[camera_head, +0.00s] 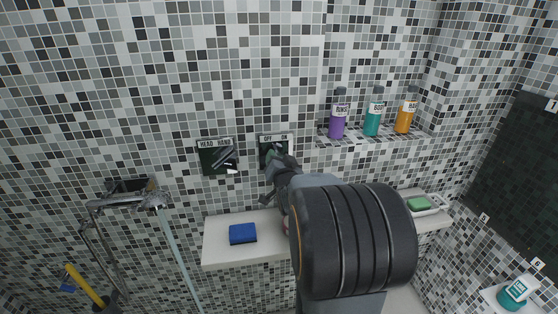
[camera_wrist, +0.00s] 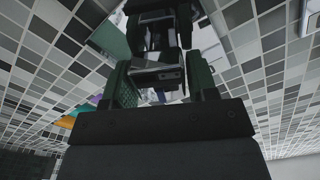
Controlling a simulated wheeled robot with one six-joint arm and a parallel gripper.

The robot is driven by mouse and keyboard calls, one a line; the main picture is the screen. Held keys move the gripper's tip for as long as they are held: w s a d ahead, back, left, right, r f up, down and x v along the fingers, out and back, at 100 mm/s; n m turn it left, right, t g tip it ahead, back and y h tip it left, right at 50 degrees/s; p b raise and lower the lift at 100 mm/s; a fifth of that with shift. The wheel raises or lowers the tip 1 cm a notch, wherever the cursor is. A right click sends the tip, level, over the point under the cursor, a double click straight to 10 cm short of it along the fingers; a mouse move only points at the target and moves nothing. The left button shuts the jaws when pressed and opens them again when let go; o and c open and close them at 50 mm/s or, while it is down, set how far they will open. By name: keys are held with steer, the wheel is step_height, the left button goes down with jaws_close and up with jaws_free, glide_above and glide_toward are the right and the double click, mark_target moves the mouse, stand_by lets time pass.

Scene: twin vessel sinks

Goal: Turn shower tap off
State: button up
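The shower tap (camera_head: 264,146) is a dark square plate labelled OFF and ON on the mosaic wall. Its lever is mostly hidden behind my gripper in the head view. My gripper (camera_head: 271,161) is up at this plate, over its lower part. In the wrist view the tap's dark and chrome handle (camera_wrist: 158,76) stands between the two green-padded fingers of my gripper (camera_wrist: 164,84). The fingers are apart, one on each side of the handle. I cannot tell whether either pad touches it, or which way the lever is set.
A similar plate (camera_head: 217,157) labelled HEAD and HAND is just left. Purple (camera_head: 338,121), teal (camera_head: 373,118) and orange (camera_head: 404,117) bottles stand on a ledge at upper right. A blue sponge (camera_head: 242,234) lies on the white shelf (camera_head: 225,256) below. A hand shower (camera_head: 153,200) hangs at left.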

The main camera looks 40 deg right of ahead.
steer(key=c, duration=0.6)
steer(key=shift+o, duration=0.2)
steer(key=shift+f+n+b, duration=0.25)
steer(key=shift+n+b, duration=0.05)
steer(key=shift+b, duration=0.5)
steer(key=n+b, duration=0.2)
steer(key=b, duration=0.1)
steer(key=shift+a+f, duration=0.1)
steer(key=shift+f, duration=0.05)
steer(key=n+b, duration=0.1)
steer(key=b, duration=0.2)
steer(key=shift+n, duration=0.4)
steer(key=shift+r+n+b, duration=0.4)
steer(key=shift+n+b, duration=0.1)
steer(key=shift+n, duration=0.1)
steer(key=o, duration=0.9)
